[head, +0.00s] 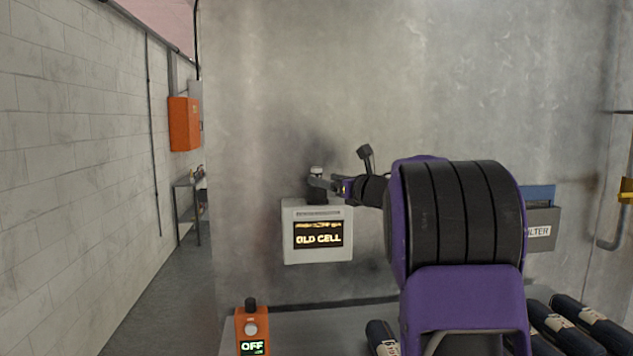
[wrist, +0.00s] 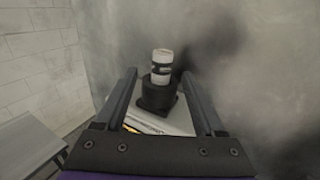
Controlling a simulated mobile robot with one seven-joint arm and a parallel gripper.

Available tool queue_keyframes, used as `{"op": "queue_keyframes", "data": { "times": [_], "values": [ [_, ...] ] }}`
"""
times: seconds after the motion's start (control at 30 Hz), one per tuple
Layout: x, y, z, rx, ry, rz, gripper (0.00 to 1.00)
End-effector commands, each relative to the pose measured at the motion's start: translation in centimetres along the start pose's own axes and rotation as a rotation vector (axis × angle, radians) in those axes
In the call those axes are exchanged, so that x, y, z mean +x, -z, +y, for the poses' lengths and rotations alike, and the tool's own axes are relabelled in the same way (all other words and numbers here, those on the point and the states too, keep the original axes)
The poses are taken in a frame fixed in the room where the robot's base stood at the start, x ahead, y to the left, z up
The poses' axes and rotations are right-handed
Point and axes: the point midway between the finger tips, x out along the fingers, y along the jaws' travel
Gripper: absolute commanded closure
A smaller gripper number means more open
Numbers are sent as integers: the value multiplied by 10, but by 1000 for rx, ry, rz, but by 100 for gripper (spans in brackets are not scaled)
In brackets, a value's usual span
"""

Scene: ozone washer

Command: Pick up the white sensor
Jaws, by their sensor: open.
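The white sensor (wrist: 162,64) is a short white cylinder with dark bands. It stands upright in a black round socket (wrist: 157,95) on top of a pale box. In the head view the sensor's white top (head: 316,170) shows above the box marked "OLD CELL" (head: 290,242). My gripper (wrist: 159,74) is open, with one finger on each side of the sensor in the wrist view. No contact shows, and I cannot tell how far the sensor lies between the fingers. In the head view my gripper (head: 321,183) is at the sensor, partly covering it and the socket.
A large grey metal wall (head: 300,80) stands close behind the box. An orange device reading "OFF" (head: 252,330) and several dark cylinders (head: 570,325) are on the ledge below. A grey filter box (head: 541,232) is at right. Open floor (head: 165,290) lies at left.

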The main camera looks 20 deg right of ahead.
Motion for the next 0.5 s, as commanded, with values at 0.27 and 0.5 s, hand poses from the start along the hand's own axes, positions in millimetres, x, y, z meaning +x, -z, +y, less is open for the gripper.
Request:
{"op": "queue_keyframes", "data": {
  "times": [0.27,0.5],
  "values": [
    [35,-4,-2,1,-2,0,29],
    [53,-2,-2,1,0,-1,29]
  ]
}}
